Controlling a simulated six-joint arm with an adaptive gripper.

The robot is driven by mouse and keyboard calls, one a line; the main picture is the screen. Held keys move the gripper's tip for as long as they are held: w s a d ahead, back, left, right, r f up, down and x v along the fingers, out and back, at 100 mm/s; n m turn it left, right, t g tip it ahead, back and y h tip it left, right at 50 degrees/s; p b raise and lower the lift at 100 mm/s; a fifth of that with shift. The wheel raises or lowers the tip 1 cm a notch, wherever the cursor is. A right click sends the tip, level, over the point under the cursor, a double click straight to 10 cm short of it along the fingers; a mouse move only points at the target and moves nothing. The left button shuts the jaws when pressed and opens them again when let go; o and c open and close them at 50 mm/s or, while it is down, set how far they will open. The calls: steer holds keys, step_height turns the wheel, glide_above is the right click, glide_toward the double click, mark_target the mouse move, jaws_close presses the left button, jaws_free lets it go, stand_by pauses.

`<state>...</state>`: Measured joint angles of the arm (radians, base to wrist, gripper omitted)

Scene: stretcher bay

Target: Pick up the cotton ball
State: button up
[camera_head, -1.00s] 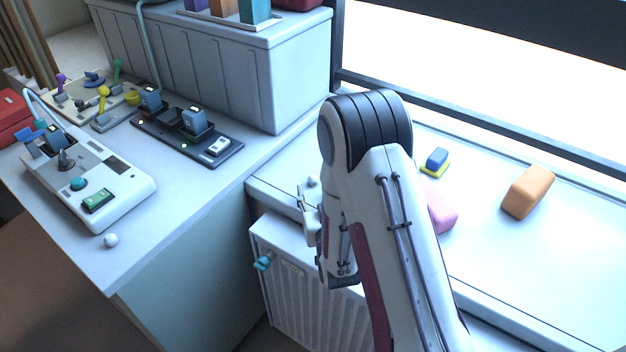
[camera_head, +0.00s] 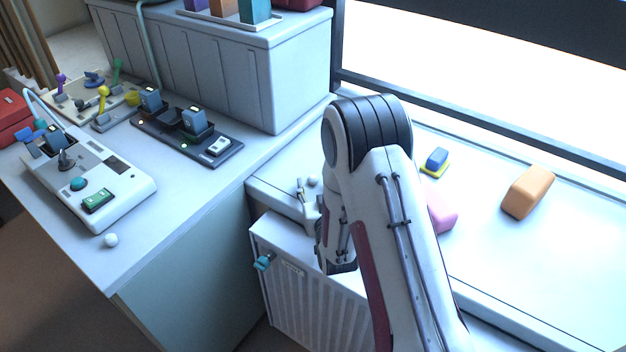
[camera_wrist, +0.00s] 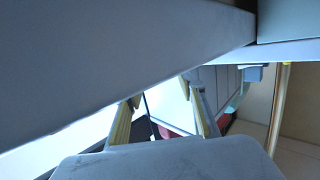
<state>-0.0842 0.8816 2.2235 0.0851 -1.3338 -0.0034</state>
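Two small white balls that look like cotton balls show in the head view. One white ball (camera_head: 313,182) lies on the long white surface, just right of my gripper's tip. The other white ball (camera_head: 111,240) lies near the front edge of the left counter. My gripper (camera_head: 303,190) is partly hidden behind my arm and points up and away at the surface's left end. In the wrist view my gripper (camera_wrist: 163,97) has its two fingers spread apart with nothing seen between them. Neither ball can be made out in the wrist view.
A ribbed white cabinet (camera_head: 310,285) stands below my gripper. A pink block (camera_head: 440,213), an orange block (camera_head: 528,192) and a blue block on a yellow base (camera_head: 436,160) lie right of my arm. The left counter (camera_head: 190,205) holds a white device (camera_head: 125,190).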

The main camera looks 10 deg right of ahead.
mark_target(314, 180)
steer(key=shift+w+d+f, duration=0.1)
steer(key=shift+w+f, duration=0.1)
steer(key=shift+w, duration=0.7)
steer(key=shift+w+d+f, duration=0.1)
steer(key=shift+w+f, duration=0.1)
steer(key=shift+w, duration=0.65)
steer(key=shift+c, duration=0.5)
steer(key=c, duration=0.7)
